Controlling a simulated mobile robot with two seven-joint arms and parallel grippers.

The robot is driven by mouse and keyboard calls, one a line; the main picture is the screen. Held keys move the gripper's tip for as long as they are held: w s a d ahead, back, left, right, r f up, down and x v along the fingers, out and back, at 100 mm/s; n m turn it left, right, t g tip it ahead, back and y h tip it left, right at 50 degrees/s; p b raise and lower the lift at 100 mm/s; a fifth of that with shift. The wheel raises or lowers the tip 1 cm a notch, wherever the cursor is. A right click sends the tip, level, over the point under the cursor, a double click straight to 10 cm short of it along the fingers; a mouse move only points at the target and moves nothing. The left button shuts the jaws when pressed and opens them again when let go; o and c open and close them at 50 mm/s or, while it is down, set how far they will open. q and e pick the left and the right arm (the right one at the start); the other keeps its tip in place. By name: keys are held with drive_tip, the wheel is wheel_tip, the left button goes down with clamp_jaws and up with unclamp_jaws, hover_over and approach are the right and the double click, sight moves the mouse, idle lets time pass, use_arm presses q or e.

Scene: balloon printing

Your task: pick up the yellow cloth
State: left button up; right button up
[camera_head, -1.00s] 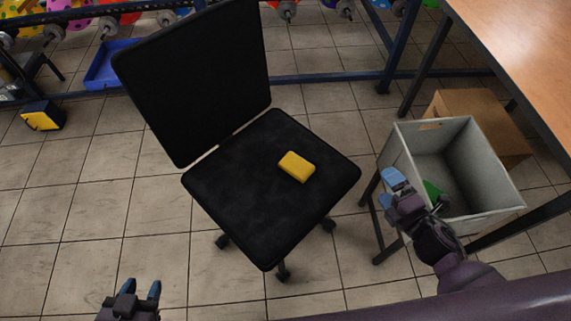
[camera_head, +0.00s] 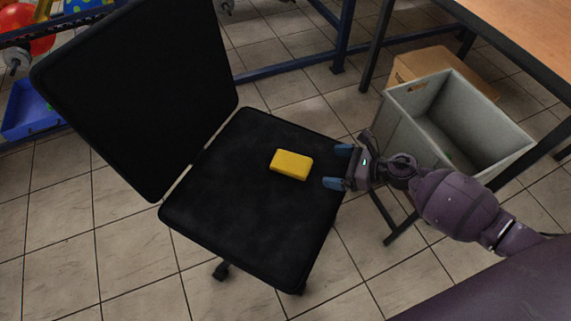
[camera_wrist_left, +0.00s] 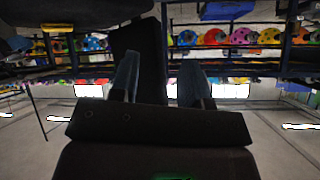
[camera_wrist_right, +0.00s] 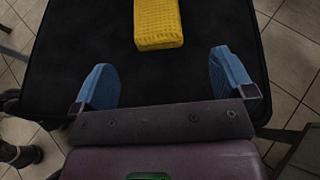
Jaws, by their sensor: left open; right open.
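The yellow cloth (camera_head: 291,164) is a small folded block lying on the black seat of an office chair (camera_head: 225,215). My right gripper (camera_head: 338,167) is open and empty at the seat's right edge, its blue fingertips pointing at the cloth with a short gap. In the right wrist view the cloth (camera_wrist_right: 158,24) lies ahead, between the lines of the two open fingers (camera_wrist_right: 165,80). My left gripper is out of the head view. In its own wrist view its fingers (camera_wrist_left: 160,80) are open and empty, with the dark chair behind them.
A grey bin (camera_head: 400,128) stands right of the chair, with a cardboard box (camera_head: 440,62) behind it. A wooden table (camera_head: 520,40) is at the upper right. The chair's backrest (camera_head: 135,90) rises on the left. A blue tray (camera_head: 30,108) lies at the far left.

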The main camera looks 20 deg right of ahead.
sight(299, 163)
drive_tip(key=x, duration=0.5)
drive_tip(key=shift+b, duration=0.4)
drive_tip(key=b+x, duration=0.1)
drive_tip(key=x, duration=0.3)
drive_tip(key=shift+a+f, duration=0.1)
drive_tip(key=shift+a, duration=0.2)
drive_tip(key=shift+w+a+f, duration=0.1)
drive_tip(key=shift+w+a, duration=0.05)
drive_tip(key=shift+a, duration=0.05)
use_arm(q)
drive_tip(key=shift+w+a+t, duration=0.1)
drive_tip(key=shift+a+t, duration=0.05)
drive_tip(key=shift+t, duration=0.35)
use_arm(e)
drive_tip(key=shift+w+a, duration=0.1)
drive_tip(key=shift+w, duration=0.05)
use_arm(q)
drive_tip(key=shift+f, duration=0.15)
use_arm(e)
drive_tip(key=c, duration=0.9)
